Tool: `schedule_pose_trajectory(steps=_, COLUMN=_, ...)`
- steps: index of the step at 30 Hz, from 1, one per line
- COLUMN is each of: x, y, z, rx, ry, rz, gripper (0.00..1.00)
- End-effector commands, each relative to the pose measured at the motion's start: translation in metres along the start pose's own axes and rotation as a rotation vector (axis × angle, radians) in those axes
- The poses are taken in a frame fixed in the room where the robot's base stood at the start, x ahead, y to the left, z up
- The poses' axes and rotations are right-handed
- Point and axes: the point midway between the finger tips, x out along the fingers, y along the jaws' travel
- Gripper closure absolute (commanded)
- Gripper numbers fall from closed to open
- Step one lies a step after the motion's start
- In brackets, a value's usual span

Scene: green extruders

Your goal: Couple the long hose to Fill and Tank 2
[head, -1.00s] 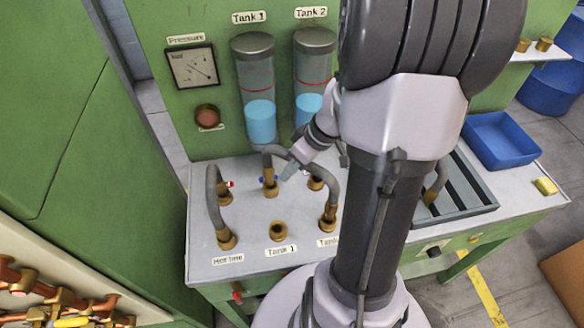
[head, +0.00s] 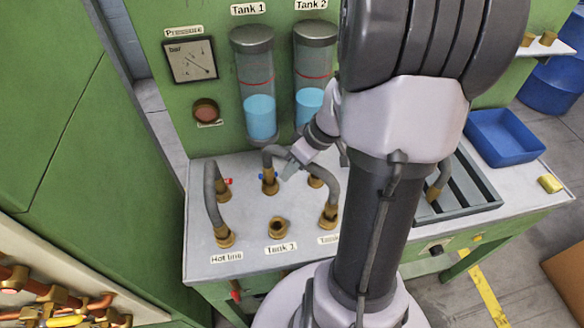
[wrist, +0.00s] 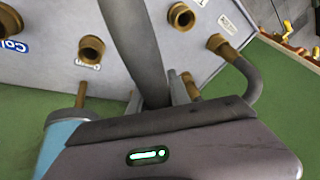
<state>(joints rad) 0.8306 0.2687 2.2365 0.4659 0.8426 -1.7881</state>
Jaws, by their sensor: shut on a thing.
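The long grey hose (head: 330,180) arches over the bench, with brass ends. One end stands at a rear brass fitting (head: 270,186). The other stands at a front fitting (head: 328,220), whose label (head: 328,240) is partly hidden and reads only "Tank". Whether either end is fully seated cannot be told. My gripper (head: 291,168) is at the rear end of this hose. In the wrist view, my gripper (wrist: 158,92) has its fingers on either side of the grey hose (wrist: 138,45). The Fill label is not readable.
A short grey hose (head: 211,195) stands at the Hot line fitting (head: 225,240). The Tank 1 fitting (head: 278,228) is open. A slotted grey tray (head: 482,185) and a blue bin (head: 503,140) are on the right. Two tanks stand behind. My arm hides the bench's middle.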

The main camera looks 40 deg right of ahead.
Motion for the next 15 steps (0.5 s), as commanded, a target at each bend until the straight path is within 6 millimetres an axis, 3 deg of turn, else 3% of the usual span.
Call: schedule_pose_trajectory(steps=15, x=0.0089, y=0.002, z=0.0035, rx=0.0, ry=0.001, rz=0.0, gripper=1.0)
